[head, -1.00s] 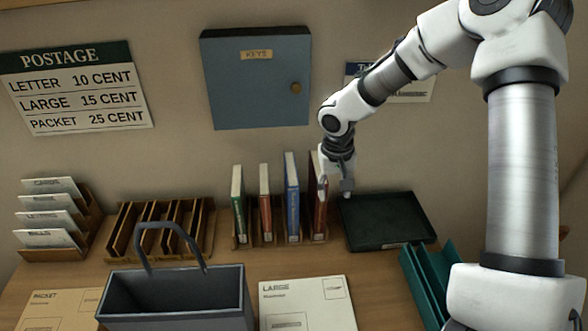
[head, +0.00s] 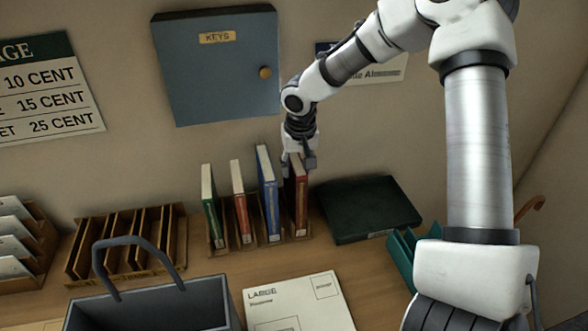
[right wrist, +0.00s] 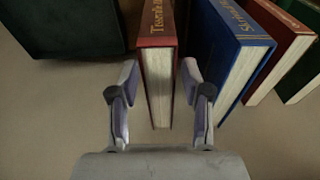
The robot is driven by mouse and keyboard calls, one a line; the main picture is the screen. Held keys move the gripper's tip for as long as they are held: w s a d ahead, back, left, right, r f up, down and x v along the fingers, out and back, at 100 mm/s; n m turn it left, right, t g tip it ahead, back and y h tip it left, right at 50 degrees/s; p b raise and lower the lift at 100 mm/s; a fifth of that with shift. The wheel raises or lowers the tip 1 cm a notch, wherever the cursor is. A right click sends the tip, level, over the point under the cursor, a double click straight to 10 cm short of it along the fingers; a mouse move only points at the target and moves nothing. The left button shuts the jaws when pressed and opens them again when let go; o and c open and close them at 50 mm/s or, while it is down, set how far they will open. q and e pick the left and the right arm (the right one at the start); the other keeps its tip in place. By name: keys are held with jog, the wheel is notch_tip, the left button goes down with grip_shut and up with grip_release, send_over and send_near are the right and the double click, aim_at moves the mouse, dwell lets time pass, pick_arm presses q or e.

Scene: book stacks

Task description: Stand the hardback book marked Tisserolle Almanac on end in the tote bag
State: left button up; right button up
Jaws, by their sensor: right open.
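The dark red hardback (head: 301,205), with gilt lettering that looks like Tisserolle on its spine in the right wrist view (right wrist: 157,24), stands upright at the right end of the wooden book rack. My right gripper (head: 298,163) is at its top. In the right wrist view the open fingers (right wrist: 162,98) straddle the book, with a gap on each side. The dark grey tote bag (head: 150,306) stands open at the front left, its handle up and its lower part cut off by the frame. My left gripper is not in view.
A blue book (head: 268,190) stands close left of the red one, then another red book (head: 240,200) and a green one (head: 211,205). A dark green tray (head: 370,210) lies to the right. A large envelope (head: 297,302) lies beside the tote.

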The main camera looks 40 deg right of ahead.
jog(key=shift+s, duration=0.1)
grip_shut()
jog(key=shift+r+p, duration=3.1)
jog(key=shift+r, duration=0.9)
